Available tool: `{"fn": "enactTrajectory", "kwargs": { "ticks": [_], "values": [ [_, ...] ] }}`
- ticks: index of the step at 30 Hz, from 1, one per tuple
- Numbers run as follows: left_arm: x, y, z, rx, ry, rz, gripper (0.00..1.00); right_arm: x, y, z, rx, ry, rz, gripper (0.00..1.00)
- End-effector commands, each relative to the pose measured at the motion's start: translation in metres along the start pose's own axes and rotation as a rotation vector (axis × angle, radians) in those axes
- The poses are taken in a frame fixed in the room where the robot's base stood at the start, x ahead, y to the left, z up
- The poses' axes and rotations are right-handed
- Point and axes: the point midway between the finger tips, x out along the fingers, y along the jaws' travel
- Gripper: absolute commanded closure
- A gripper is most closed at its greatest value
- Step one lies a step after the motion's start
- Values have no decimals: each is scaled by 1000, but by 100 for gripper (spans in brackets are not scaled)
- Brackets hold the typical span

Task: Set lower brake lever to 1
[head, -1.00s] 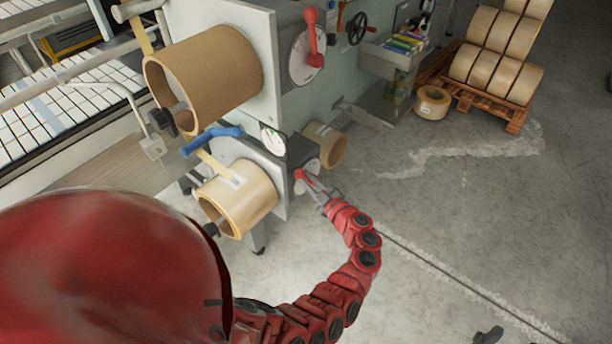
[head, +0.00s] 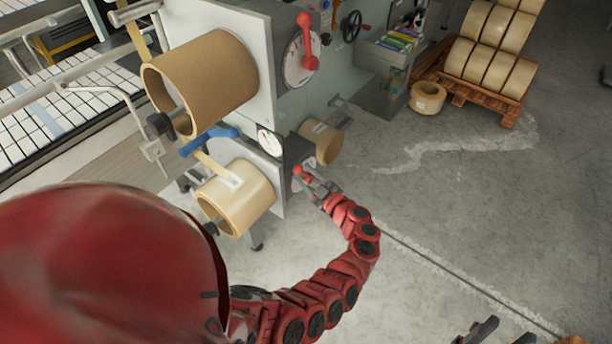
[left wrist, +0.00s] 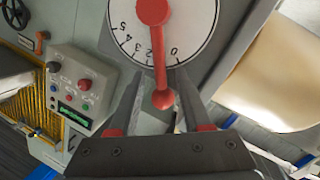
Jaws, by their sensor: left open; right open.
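The lower brake lever is red with a round knob; it shows in the head view (head: 299,170) and larger in the left wrist view (left wrist: 160,62). It lies across its white numbered dial (left wrist: 193,28) between the marks 2 and 0; the mark 1 is not visible, apparently behind the lever. My left gripper (head: 311,182) is open at the lever. In the left wrist view its fingers (left wrist: 158,92) stand apart on either side of the lever's knob, with gaps showing. My right gripper (head: 494,333) is open and empty over the floor, partly cut off.
The upper red lever (head: 305,42) with its own dial is above. A large brown tape roll (head: 205,80) and a smaller roll (head: 240,195) sit beside the levers. A control panel (left wrist: 80,88) shows in the wrist view. The floor to the right is clear up to the pallet (head: 470,90).

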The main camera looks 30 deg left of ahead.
Motion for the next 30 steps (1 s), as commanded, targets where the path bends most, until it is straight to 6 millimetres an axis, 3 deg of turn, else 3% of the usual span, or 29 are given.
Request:
{"fn": "enactTrajectory", "kwargs": {
  "ticks": [5, 8, 21, 30],
  "values": [
    [-13, -1, 2, 2, -1, 1, 52, -4, 0, 1, 0, 0, 0, 50],
    [-33, -3, 4, 2, -4, -1, 52, -10, 0, 2, 0, 0, 0, 50],
    [-144, -2, 4, 0, -4, 1, 52, -39, -2, 7, 0, 0, 0, 50],
    [-173, 0, 0, 0, 0, -1, 52, -44, -2, 8, 0, 0, 0, 50]
  ]
}}
